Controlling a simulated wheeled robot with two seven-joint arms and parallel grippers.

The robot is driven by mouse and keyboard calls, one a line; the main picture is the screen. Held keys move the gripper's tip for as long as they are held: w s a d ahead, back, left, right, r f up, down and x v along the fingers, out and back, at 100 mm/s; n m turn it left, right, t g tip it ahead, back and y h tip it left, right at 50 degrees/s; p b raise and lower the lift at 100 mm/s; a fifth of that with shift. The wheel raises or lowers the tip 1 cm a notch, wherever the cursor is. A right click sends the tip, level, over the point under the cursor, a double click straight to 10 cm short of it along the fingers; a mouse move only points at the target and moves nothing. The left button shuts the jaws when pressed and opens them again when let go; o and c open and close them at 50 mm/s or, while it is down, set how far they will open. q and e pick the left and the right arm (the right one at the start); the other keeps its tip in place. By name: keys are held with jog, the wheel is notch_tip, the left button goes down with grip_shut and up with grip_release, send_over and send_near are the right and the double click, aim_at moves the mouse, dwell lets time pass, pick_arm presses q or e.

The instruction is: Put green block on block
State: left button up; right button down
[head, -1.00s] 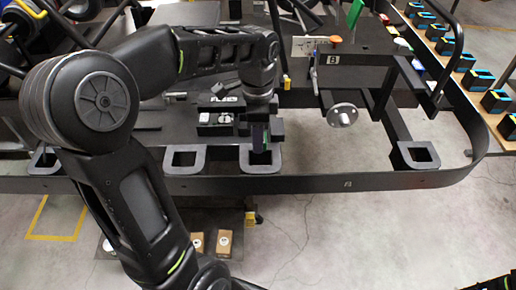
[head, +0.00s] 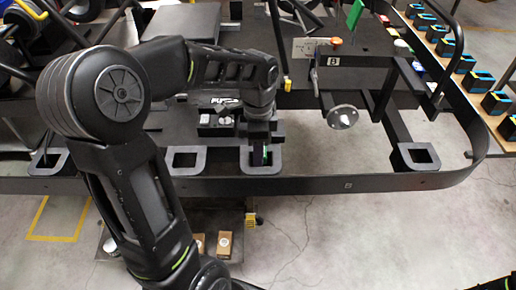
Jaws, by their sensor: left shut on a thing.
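My left gripper (head: 263,150) points down over the middle square opening of the dark kart-stand frame (head: 330,184). It is shut on a small block with a green edge (head: 265,155), mostly hidden between the dark fingers. The block shows low, within the outline of the square bracket (head: 246,168); I cannot tell whether it touches anything. No second block under it can be made out. My right gripper is not in view; only a dark bit of my arm shows at the bottom right corner.
A metal hub (head: 343,117) sticks out right of the gripper. Another square bracket (head: 182,174) is to the left, and one (head: 404,164) to the right. A green upright piece (head: 355,14) stands at the top. Blue-topped black blocks (head: 480,80) line a wooden shelf at right.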

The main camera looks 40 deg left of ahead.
pick_arm(q)
jog(key=shift+f, duration=0.15)
jog(key=o, duration=1.3)
notch_tip(320, 180, up, 12)
jog(key=shift+r, duration=0.2)
dwell(0.3)
